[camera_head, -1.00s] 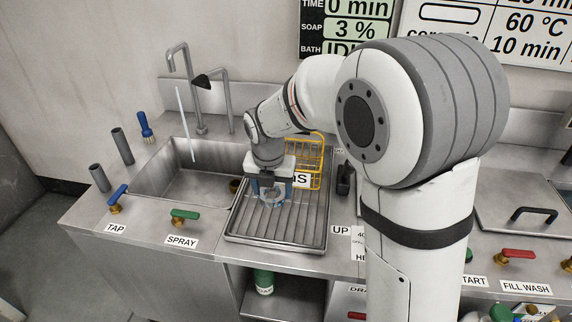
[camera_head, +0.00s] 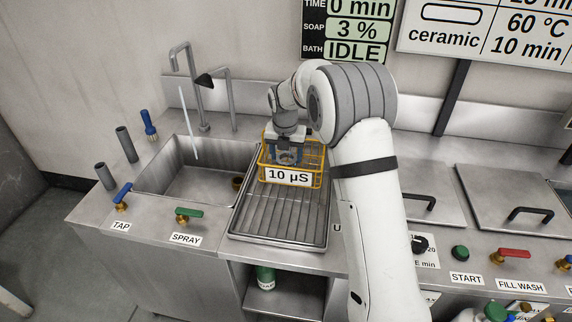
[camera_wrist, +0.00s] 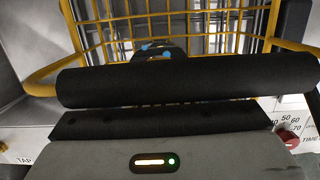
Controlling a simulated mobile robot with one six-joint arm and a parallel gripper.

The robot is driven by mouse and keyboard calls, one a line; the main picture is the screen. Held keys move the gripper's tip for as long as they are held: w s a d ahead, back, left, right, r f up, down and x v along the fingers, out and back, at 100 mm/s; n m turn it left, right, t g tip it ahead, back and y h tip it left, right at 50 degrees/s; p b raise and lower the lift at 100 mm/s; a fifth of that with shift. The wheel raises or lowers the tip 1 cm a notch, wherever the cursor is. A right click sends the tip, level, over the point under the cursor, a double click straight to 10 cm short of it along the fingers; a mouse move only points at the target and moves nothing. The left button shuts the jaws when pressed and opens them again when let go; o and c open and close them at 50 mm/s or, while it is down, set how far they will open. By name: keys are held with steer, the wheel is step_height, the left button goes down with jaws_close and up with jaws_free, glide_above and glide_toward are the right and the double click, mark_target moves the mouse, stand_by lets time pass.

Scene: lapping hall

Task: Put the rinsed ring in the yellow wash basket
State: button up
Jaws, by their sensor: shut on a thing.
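The yellow wash basket (camera_head: 319,177) stands at the back of the ribbed drain tray, with a "10 µS" sign on its front. My gripper (camera_head: 286,154) points down at the basket, its blue-tipped fingers within the basket's outline. It is shut on the grey ring (camera_head: 287,159), which shows only partly between the fingers. In the wrist view the basket's yellow wires (camera_wrist: 42,82) surround the dark ring (camera_wrist: 176,46) and blue fingertips. I cannot tell whether the ring touches the basket floor.
The sink (camera_head: 195,185) lies left of the drain tray (camera_head: 275,228), with taps and a thin pale rod. Lidded tanks (camera_head: 515,190) are to the right. The front of the tray is clear. A blue brush (camera_head: 149,125) stands at the back left.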

mark_target(286, 165)
steer(key=shift+f, duration=2.25)
steer(key=shift+f, duration=0.15)
steer(key=o, duration=1.2)
